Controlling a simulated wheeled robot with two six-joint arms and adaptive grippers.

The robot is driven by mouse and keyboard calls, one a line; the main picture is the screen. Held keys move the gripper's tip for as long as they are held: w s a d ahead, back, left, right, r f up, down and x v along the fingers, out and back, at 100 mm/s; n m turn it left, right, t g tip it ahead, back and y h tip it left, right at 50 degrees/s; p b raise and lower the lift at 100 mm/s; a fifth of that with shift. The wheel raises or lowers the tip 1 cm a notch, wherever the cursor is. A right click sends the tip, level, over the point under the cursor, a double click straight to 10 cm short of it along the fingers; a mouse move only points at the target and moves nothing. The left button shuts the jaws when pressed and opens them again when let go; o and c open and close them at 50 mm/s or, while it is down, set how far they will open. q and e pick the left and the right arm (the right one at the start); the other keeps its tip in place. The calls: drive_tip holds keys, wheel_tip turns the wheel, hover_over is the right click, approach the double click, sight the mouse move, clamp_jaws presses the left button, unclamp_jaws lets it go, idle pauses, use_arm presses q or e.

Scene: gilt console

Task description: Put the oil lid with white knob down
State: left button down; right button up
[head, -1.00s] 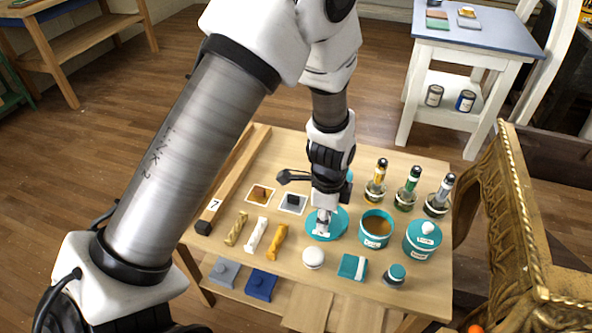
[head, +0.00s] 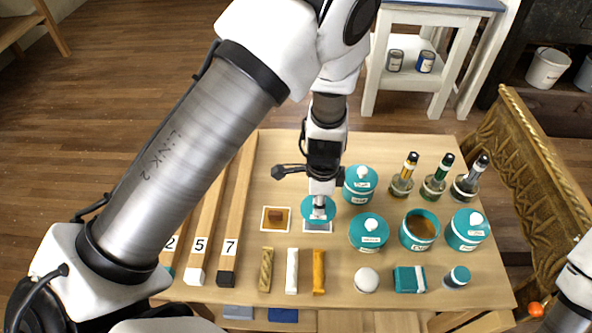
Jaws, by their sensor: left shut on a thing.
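My left gripper (head: 319,205) reaches down from above and is shut on the white knob of a round teal lid (head: 307,211). The lid hangs over or rests on a white-edged swatch card (head: 318,229) and covers most of it; I cannot tell whether they touch. An open teal pot (head: 435,230) with amber-brown contents stands to the right. Three teal pots with white-knobbed lids, one behind (head: 360,185), one near the middle (head: 369,233) and one at right (head: 467,230), stand closed. My right gripper is out of view.
Several dark-capped bottles (head: 437,180) stand at the back right of the table. Left are long numbered bars (head: 236,220) and a brown swatch card (head: 275,219).

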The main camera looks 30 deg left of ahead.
use_arm(q)
drive_tip(key=p, duration=0.1)
hover_over(298, 175)
drive_tip(key=shift+s+f, duration=0.15)
drive_tip(key=shift+f, duration=0.6)
drive_tip(key=shift+a+f, duration=0.1)
drive_tip(key=shift+f, duration=0.25)
wheel_tip(298, 175, down, 2)
drive_tip(key=shift+f+p, duration=0.2)
drive_tip(key=shift+p, duration=0.1)
drive_tip(key=shift+f, duration=0.4)
drive_tip(key=c, duration=0.9)
unclamp_jaws()
drive_tip(key=shift+c, duration=0.2)
